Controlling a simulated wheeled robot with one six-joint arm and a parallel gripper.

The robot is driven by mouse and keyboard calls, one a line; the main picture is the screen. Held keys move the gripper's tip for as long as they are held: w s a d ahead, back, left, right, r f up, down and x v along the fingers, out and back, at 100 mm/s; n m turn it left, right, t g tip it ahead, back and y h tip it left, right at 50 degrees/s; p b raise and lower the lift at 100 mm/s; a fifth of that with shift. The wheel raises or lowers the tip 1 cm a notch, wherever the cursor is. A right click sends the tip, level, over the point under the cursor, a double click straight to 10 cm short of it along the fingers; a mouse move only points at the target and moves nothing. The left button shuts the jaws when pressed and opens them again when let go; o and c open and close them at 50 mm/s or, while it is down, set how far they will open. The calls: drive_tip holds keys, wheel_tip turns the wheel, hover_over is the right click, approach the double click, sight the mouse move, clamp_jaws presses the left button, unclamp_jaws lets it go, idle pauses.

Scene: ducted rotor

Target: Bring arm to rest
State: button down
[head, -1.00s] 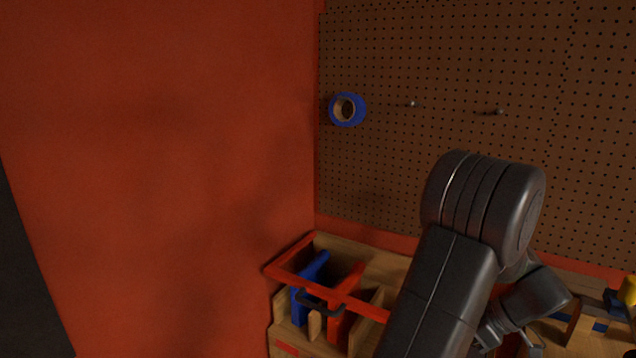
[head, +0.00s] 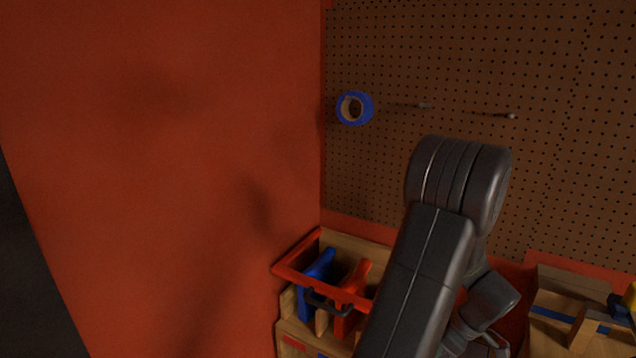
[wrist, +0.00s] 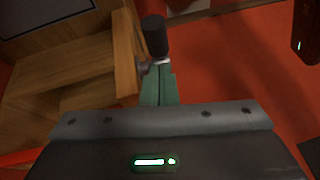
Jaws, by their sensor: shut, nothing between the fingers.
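My arm (head: 425,275) rises from the bottom edge of the head view, bends at a thick dark joint and folds down on its far side. My gripper shows in the wrist view as two green fingers (wrist: 159,88) lying together, with nothing between them. In the head view the arm's end is low, near the bottom edge, and the fingers are not clear there. A black knob (wrist: 154,36) on a metal stem appears just beyond the fingertips in the wrist view. I cannot tell whether they touch.
A wooden organiser with a red rim (head: 297,256) holds blue and red pieces, left of my arm. Wooden blocks (head: 560,302) lie to the right. Blue tape (head: 355,108) hangs on the pegboard (head: 450,60) beside two pegs. The wrist view shows wooden panels (wrist: 70,72) at left.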

drive_tip(key=shift+w+a+r+g+h+p, duration=0.25)
drive_tip(key=shift+a+r+g+h+p, duration=0.25)
drive_tip(key=shift+p, duration=0.3)
drive_tip(key=shift+w+a+r+h, duration=0.1)
drive_tip(key=shift+w+r+h, duration=0.1)
drive_tip(key=shift+w+h, duration=0.1)
drive_tip(key=shift+w+r+b, duration=0.1)
drive_tip(key=shift+w+r, duration=0.1)
drive_tip(key=shift+r, duration=0.7)
drive_tip(key=shift+w+r+b, duration=0.1)
drive_tip(key=shift+w+r, duration=0.05)
drive_tip(key=shift+r, duration=0.75)
drive_tip(key=shift+w+r+b, duration=0.1)
drive_tip(key=shift+w+r, duration=0.1)
drive_tip(key=shift+r, duration=0.7)
